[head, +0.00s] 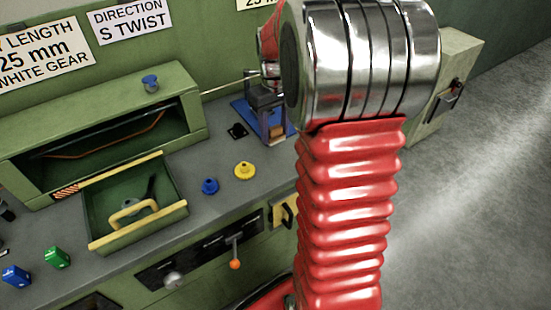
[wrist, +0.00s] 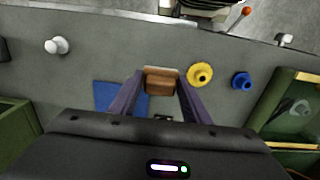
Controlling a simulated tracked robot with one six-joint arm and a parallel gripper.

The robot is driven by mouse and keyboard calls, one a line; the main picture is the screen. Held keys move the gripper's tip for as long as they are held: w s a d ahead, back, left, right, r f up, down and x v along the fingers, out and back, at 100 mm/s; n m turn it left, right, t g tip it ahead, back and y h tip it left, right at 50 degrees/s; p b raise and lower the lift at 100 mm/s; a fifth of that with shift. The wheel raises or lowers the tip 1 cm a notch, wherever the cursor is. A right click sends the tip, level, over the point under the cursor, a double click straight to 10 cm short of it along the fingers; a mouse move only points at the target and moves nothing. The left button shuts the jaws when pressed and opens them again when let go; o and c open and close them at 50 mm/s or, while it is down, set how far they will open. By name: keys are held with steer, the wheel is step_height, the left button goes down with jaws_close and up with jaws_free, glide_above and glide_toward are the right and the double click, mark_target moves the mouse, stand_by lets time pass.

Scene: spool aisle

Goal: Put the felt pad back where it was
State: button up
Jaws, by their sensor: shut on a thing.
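A brown block with a paler edge, which looks like the felt pad (wrist: 160,82), sits between the fingertips of my gripper (wrist: 161,79) in the wrist view. In the head view my gripper (head: 275,131) reaches down over the grey bench top beside a flat blue mat (head: 243,110), and the brown pad shows between its fingers. The blue mat also shows left of the pad in the wrist view (wrist: 106,95). My arm hides part of the bench to the right. I cannot tell whether the pad touches the bench.
A yellow gear (head: 244,171) and a blue gear (head: 210,186) lie close by on the bench. A small black piece (head: 237,131) lies near the mat. An open green drawer (head: 172,214) with yellow edges stands left. A green hood (head: 190,88) is behind it.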

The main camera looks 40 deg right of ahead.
steer(key=shift+f, duration=2.8)
steer(key=shift+f, duration=0.1)
steer(key=shift+f, duration=1.8)
steer(key=o, duration=1)
step_height(320, 180, up, 12)
steer(key=shift+r, duration=0.1)
